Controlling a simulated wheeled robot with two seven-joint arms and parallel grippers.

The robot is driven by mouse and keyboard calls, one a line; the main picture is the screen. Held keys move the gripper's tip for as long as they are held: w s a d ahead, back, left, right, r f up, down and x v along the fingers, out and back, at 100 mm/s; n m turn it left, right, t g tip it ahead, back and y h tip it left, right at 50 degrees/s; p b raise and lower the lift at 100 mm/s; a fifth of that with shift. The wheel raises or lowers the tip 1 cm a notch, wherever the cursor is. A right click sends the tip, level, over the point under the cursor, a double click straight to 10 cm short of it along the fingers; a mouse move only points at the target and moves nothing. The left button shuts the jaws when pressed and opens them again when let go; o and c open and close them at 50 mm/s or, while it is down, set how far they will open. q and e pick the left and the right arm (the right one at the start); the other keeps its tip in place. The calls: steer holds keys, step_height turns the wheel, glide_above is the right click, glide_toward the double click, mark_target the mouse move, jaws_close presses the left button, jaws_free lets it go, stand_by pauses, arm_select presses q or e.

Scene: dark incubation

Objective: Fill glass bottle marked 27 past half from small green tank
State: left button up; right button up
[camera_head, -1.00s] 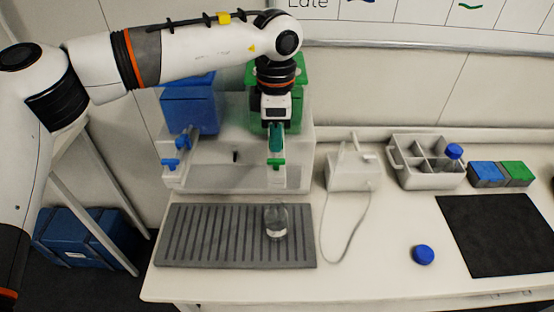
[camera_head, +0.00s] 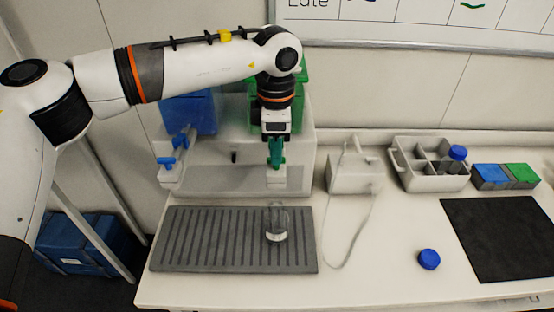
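A clear glass bottle (camera_head: 276,224) stands upright and uncapped on the grey ribbed drip mat, in front of the green tank's tap. No number is readable on it. Its lower part looks paler, but I cannot tell the liquid level. The small green tank (camera_head: 293,92) stands on the pale stand, partly hidden by my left arm. My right gripper is out of view.
A blue tank (camera_head: 190,110) with a blue-handled tap is left of the green one. A blue cap (camera_head: 428,259) lies on the open bench. A white corded device (camera_head: 352,175), a divided carrier (camera_head: 411,178), blue and green boxes and a black mat (camera_head: 500,235) are to the right.

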arm_select(q)
steer(key=shift+f+b, duration=1.15)
steer(key=shift+f, duration=0.5)
steer(key=shift+r, duration=0.15)
steer(key=shift+r, duration=0.2)
steer(key=shift+r+p, duration=0.65)
steer(key=shift+r, duration=0.25)
steer(key=shift+r, duration=0.1)
steer(key=shift+c, duration=0.2)
jaws_close()
stand_by(0.4)
